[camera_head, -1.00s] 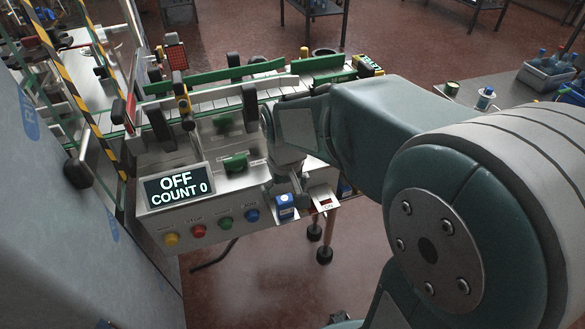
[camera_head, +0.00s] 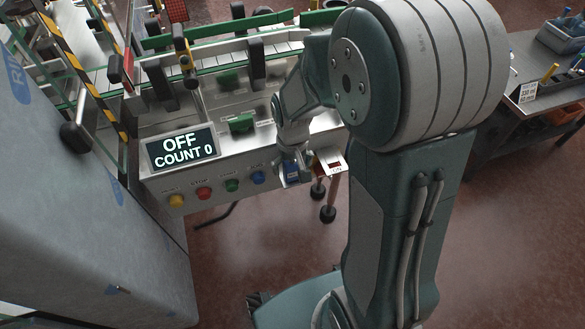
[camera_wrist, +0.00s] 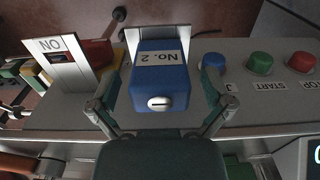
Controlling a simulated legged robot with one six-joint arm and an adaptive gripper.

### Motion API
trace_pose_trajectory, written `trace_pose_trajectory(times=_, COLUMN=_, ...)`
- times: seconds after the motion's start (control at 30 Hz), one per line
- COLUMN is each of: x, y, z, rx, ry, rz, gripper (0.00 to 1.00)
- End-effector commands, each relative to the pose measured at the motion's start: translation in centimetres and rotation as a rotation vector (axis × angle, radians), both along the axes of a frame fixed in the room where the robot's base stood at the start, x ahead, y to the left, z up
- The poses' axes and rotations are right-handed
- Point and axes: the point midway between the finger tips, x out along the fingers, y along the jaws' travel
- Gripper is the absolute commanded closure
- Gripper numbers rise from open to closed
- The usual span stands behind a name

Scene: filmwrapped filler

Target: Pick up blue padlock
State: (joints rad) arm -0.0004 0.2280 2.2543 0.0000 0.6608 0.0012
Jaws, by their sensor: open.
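The blue padlock (camera_wrist: 160,85), with a white "No. 2" label and a keyhole slot, is in the middle of the wrist view. It sits at the front face of the control panel; its shackle is hidden. In the head view the blue padlock (camera_head: 292,171) shows only in part between my fingers. My gripper (camera_wrist: 158,98) is open, with one finger on each side of the padlock. Gaps show between the fingers and the padlock's body. In the head view my gripper (camera_head: 293,178) is at the right end of the button row.
A white "ON" tag (camera_wrist: 57,62) is beside the padlock, near a red part. Blue, green (camera_wrist: 260,63) and red (camera_wrist: 301,62) buttons line the panel on the other side. A display (camera_head: 182,149) reads "OFF COUNT 0". A conveyor lies behind the panel.

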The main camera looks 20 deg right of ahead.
Motion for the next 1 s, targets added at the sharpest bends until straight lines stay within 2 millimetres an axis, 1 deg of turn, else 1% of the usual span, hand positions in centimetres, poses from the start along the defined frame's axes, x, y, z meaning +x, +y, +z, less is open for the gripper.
trace_pose_trajectory(times=0.03, x=0.0, y=0.0, z=-0.8, rx=0.0, ry=0.003, rz=0.0, gripper=0.0)
trace_pose_trajectory(times=0.1, x=0.0, y=0.0, z=-1.5, rx=0.0, ry=0.001, rz=0.0, gripper=0.0)
trace_pose_trajectory(times=0.2, x=0.0, y=0.0, z=-1.9, rx=0.0, ry=-0.001, rz=0.0, gripper=0.0)
trace_pose_trajectory(times=0.37, x=0.0, y=0.0, z=-1.9, rx=0.0, ry=-0.002, rz=0.0, gripper=0.0)
trace_pose_trajectory(times=0.4, x=0.0, y=0.0, z=-1.9, rx=0.0, ry=-0.002, rz=0.0, gripper=0.05)
trace_pose_trajectory(times=0.47, x=0.0, y=0.0, z=-1.9, rx=0.0, ry=-0.002, rz=0.0, gripper=0.31)
trace_pose_trajectory(times=0.5, x=0.0, y=0.0, z=-1.9, rx=0.0, ry=-0.002, rz=0.0, gripper=0.49)
trace_pose_trajectory(times=0.57, x=0.0, y=0.0, z=-1.9, rx=0.0, ry=-0.002, rz=0.0, gripper=0.76)
trace_pose_trajectory(times=0.6, x=0.0, y=0.0, z=-1.9, rx=0.0, ry=-0.001, rz=0.0, gripper=0.8)
trace_pose_trajectory(times=0.73, x=0.0, y=0.0, z=-1.9, rx=0.0, ry=-0.002, rz=0.0, gripper=0.81)
trace_pose_trajectory(times=0.77, x=0.0, y=0.0, z=-1.9, rx=0.0, ry=-0.001, rz=0.0, gripper=0.82)
trace_pose_trajectory(times=1.0, x=0.0, y=0.0, z=-1.7, rx=0.0, ry=-0.002, rz=0.0, gripper=0.83)
